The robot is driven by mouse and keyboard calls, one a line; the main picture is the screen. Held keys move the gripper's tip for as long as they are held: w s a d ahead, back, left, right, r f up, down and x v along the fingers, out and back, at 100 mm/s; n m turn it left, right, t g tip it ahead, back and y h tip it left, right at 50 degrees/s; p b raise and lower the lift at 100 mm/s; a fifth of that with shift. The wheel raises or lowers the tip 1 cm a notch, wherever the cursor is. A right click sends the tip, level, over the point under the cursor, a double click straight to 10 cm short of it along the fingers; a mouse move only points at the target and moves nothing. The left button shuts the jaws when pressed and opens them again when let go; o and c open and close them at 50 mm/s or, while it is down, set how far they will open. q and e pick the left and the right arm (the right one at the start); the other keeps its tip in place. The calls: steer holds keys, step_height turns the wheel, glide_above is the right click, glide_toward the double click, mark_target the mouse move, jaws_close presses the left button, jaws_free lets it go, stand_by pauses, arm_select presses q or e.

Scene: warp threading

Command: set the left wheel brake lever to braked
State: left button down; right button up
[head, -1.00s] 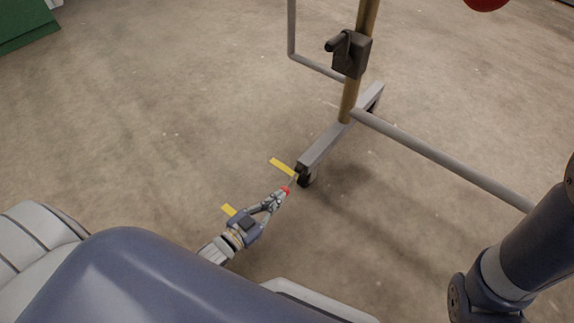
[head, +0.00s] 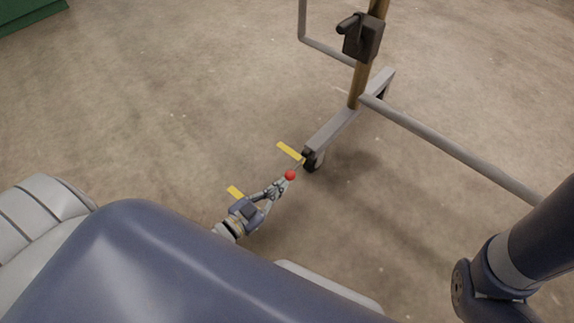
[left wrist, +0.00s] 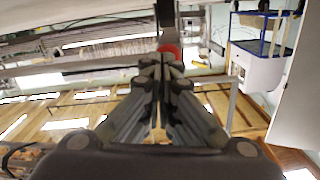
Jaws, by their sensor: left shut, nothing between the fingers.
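The brake lever shows as a red knob (head: 290,174) on a thin stem beside the near wheel (head: 315,161) of the grey frame foot. My left gripper (head: 282,185) is shut and empty, its fingertips at the knob. In the left wrist view the red knob (left wrist: 171,50) is just beyond the closed fingertips (left wrist: 160,63). I cannot tell whether they touch. My right gripper is not in view.
The grey foot bar (head: 345,120) carries a wooden post (head: 359,85) with a dark bracket (head: 362,37). A long grey rail (head: 450,147) runs right. Yellow floor strips (head: 290,152) lie near the wheel. The concrete floor to the left is open.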

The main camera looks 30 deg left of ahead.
arm_select(q)
steer(key=v, duration=1)
steer(key=shift+s, duration=0.25)
